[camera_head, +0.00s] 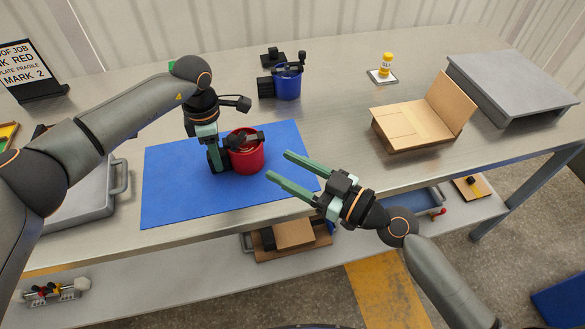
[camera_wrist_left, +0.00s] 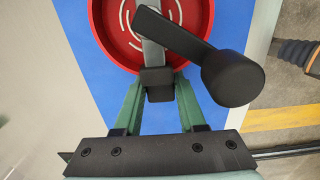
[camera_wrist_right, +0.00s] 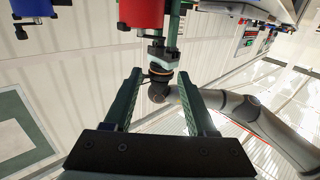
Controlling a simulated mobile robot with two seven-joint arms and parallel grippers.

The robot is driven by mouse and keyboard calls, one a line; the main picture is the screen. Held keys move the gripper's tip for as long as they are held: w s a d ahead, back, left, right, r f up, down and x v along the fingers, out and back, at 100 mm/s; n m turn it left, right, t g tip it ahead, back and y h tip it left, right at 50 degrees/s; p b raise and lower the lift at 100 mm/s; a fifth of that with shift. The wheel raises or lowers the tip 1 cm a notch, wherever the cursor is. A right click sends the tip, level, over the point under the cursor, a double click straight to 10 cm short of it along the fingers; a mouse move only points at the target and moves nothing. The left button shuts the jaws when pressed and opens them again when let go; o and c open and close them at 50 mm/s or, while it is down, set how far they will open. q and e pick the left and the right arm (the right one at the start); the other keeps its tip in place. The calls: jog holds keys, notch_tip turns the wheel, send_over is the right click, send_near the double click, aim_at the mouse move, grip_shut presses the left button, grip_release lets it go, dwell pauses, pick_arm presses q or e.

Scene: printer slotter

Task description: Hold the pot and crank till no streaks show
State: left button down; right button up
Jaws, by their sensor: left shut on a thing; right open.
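The red pot (camera_head: 248,160) stands on the blue mat (camera_head: 172,185). In the left wrist view, pale curved streaks (camera_wrist_left: 172,12) show on the red inside of the pot (camera_wrist_left: 107,40). My left gripper (camera_head: 217,158) is shut on the black block (camera_wrist_left: 157,84) at the pot's side. My right gripper (camera_head: 278,165) is open and empty to the right of the pot, apart from it. The red pot also shows at the top of the right wrist view (camera_wrist_right: 141,12).
A blue pot (camera_head: 287,86) with its own crank stands behind. A yellow-capped bottle (camera_head: 386,66), an open cardboard box (camera_head: 412,124) and a grey platform (camera_head: 515,82) are to the right. A sign (camera_head: 28,68) reading INK RED and MARK 2 stands at the left.

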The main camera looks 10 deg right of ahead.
jog(key=shift+s+d, duration=0.3)
jog(key=shift+s, duration=0.05)
jog(key=shift+w, duration=0.1)
jog(key=w+g, duration=0.1)
jog(key=w+f+n+g, duration=0.1)
jog(key=w+f+n+g+y, duration=0.1)
jog(key=w, duration=0.1)
jog(key=shift+d+f, duration=0.2)
jog(key=shift+d, duration=0.2)
notch_tip(320, 180, up, 3)
jog(key=w+d+n+g+y, duration=0.2)
jog(key=w+n+g+y, duration=0.1)
jog(key=n+g, duration=0.15)
jog(key=shift+g, duration=0.45)
jog(key=x, duration=1.1)
jog(key=shift+s+a+r, duration=0.1)
jog(key=shift+a+r, duration=0.15)
jog(key=shift+r, duration=0.1)
jog(key=shift+c, duration=0.4)
grip_shut()
